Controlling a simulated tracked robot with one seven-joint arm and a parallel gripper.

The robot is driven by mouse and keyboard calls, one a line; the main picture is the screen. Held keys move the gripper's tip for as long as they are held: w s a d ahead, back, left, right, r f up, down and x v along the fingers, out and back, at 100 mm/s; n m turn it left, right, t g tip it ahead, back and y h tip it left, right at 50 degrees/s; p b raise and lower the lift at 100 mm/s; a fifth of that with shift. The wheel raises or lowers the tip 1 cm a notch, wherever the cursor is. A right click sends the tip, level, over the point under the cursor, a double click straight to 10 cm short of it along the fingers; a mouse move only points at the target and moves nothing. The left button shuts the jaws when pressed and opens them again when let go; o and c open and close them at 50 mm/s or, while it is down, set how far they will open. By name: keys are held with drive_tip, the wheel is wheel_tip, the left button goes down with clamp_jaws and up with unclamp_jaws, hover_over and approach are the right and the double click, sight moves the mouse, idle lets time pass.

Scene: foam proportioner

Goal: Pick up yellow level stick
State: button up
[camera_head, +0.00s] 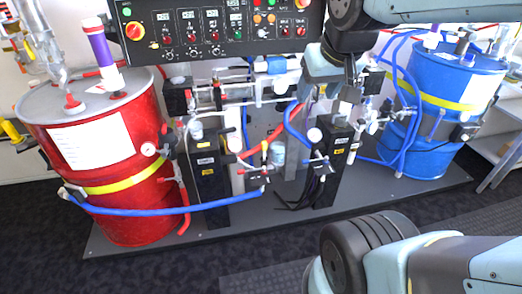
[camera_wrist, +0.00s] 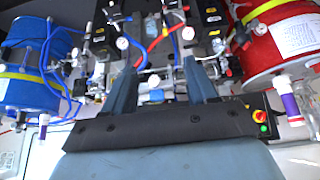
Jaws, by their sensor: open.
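I cannot make out a yellow level stick with certainty. A yellow object (camera_head: 12,131) also shows at the far left edge, behind the red drum. My gripper (camera_head: 342,100) hangs above the right black pump block (camera_head: 332,160) in the head view. In the wrist view my gripper (camera_wrist: 161,78) has its two fingers spread apart, with nothing held between them. Hoses and gauges show beyond the fingers.
A red drum (camera_head: 137,197) stands left and a blue drum (camera_head: 420,85) right. A control panel (camera_head: 225,38) with an emergency button spans the top. Blue hoses (camera_head: 160,211) and gauges crowd the middle. The front of the base plate (camera_head: 300,226) is clear.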

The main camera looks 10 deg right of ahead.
drive_tip(key=w+f+n+t, duration=0.1)
drive_tip(key=w+f, duration=0.2)
drive_tip(key=w, duration=0.7)
drive_tip(key=w+f+t, duration=0.2)
drive_tip(key=w+f, duration=0.1)
drive_tip(key=w, duration=0.7)
drive_tip(key=n+t+y, duration=0.1)
drive_tip(key=t+y, duration=0.1)
drive_tip(key=t, duration=0.3)
hover_over(265, 147)
drive_tip(key=s+a, duration=0.1)
drive_tip(key=s, duration=0.4)
wheel_tip(265, 147, down, 29)
drive_tip(key=s+f+m+t+h, duration=0.2)
drive_tip(key=s+f+t, duration=0.35)
drive_tip(key=f, duration=0.95)
drive_tip(key=shift+g, duration=0.75)
drive_tip(key=w, duration=0.6)
drive_tip(key=shift+w+d+f, duration=0.1)
drive_tip(key=shift+w+f, duration=0.15)
drive_tip(key=shift+w+d+r, duration=0.15)
drive_tip(key=shift+w+d, duration=0.05)
drive_tip(key=shift+w, duration=1.15)
drive_tip(key=shift+w+d+r, duration=0.1)
drive_tip(key=shift+w+d, duration=0.05)
drive_tip(key=shift+w, duration=1.2)
